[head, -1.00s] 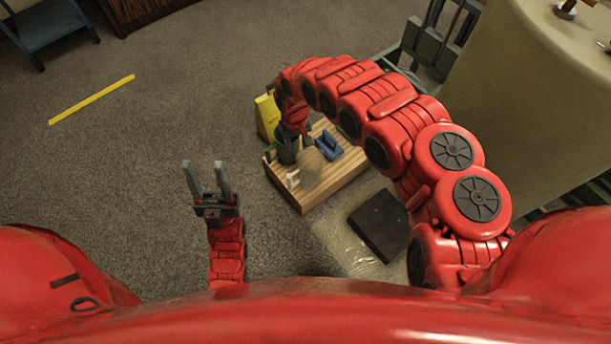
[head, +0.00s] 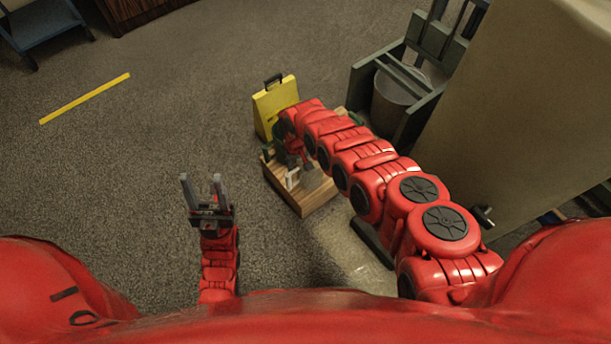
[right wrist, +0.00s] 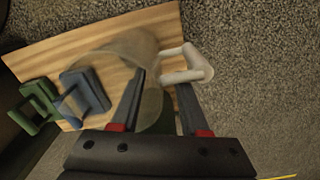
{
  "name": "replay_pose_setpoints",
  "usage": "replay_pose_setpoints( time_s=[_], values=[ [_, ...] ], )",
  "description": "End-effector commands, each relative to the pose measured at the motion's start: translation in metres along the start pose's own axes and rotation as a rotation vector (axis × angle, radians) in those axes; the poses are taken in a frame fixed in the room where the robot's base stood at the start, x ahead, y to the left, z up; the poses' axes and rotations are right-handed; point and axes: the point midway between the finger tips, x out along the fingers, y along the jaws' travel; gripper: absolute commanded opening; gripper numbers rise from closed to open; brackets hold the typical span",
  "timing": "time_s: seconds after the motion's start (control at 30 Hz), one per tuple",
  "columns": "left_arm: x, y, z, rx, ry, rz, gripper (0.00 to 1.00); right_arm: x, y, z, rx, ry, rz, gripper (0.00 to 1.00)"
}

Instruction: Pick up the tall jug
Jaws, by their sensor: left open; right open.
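A clear, greyish tall jug (right wrist: 152,50) with a white handle (right wrist: 198,68) stands on a wooden block (right wrist: 75,45) in the right wrist view. In the head view its white handle (head: 291,179) shows near the block's left side; its body is faint and partly hidden by my right arm. My right gripper (right wrist: 161,80) is open, its fingers pointing at the jug. One finger overlaps the clear body and the other is close to the handle; I cannot tell whether they touch. My left gripper (head: 201,182) is open and empty, well left of the block.
A blue handled object (right wrist: 88,90) and a green one (right wrist: 40,100) stand beside the jug. Behind the block is a yellow case-like object (head: 272,102). A grey bucket (head: 396,105) in a dark frame and a large beige surface (head: 530,110) lie right.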

Motion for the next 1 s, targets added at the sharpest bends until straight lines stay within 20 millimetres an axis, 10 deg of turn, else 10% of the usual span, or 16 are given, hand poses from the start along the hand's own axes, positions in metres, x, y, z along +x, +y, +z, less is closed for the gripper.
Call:
replay_pose_setpoints(
  time_s=[0.23,0.5,1.0],
  values=[
    [-0.0013,0.0002,-0.0007,0.001,0.005,0.005,0.50,0.0025,-0.0002,0.0001,-0.001,-0.001,0.000,0.43],
    [-0.0013,0.0002,-0.0007,0.001,0.005,0.004,0.50,0.0024,-0.0001,0.0001,0.000,-0.001,0.000,0.00],
    [-0.0013,0.0002,-0.0007,0.001,0.005,0.004,0.50,0.0025,-0.0001,0.0001,0.000,-0.001,0.000,0.00]
  ],
)
